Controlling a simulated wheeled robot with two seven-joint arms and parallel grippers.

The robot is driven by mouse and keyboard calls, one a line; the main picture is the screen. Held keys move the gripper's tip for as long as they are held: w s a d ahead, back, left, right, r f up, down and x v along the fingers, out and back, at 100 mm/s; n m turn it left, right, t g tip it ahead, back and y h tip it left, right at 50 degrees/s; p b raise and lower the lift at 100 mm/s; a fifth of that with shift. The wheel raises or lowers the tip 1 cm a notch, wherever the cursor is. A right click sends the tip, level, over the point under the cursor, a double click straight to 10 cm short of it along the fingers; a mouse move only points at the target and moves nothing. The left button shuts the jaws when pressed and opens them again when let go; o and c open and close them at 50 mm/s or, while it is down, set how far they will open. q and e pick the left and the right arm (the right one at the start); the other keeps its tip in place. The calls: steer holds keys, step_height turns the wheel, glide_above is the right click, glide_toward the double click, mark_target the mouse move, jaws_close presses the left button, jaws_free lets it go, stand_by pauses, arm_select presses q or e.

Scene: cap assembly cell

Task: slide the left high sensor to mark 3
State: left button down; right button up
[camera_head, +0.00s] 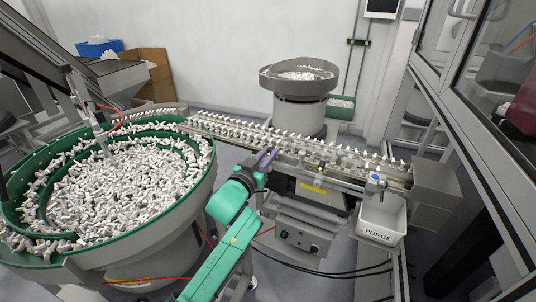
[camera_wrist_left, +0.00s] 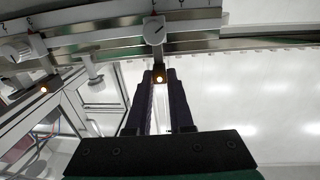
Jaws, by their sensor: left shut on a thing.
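A second lit sensor (camera_wrist_left: 43,89) is farther left in that view. My right gripper is not in view.
The track (camera_head: 345,158) carries a row of white parts. A green-rimmed bowl (camera_head: 205,185) full of white parts stands left, and a grey hopper (camera_head: 300,88) behind. A white PURGE bin (camera_head: 381,222) hangs at the right end. A glazed frame stands far right.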

arm_select(q)
steer(key=w+a, duration=0.1)
steer(key=a, duration=0.1)
steer(key=a+p, duration=0.1)
steer(key=a, duration=0.1)
steer(key=w+a, duration=0.1)
steer(key=a, duration=0.1)
steer(key=shift+w+p, duration=0.3)
steer(key=shift+p, duration=0.05)
steer(key=shift+d+r, duration=0.1)
steer(key=shift+d, duration=0.05)
steer(key=c, duration=0.8)
jaws_free()
steer(key=shift+c, duration=0.2)
steer(key=shift+o, duration=0.2)
steer(key=shift+a, duration=0.25)
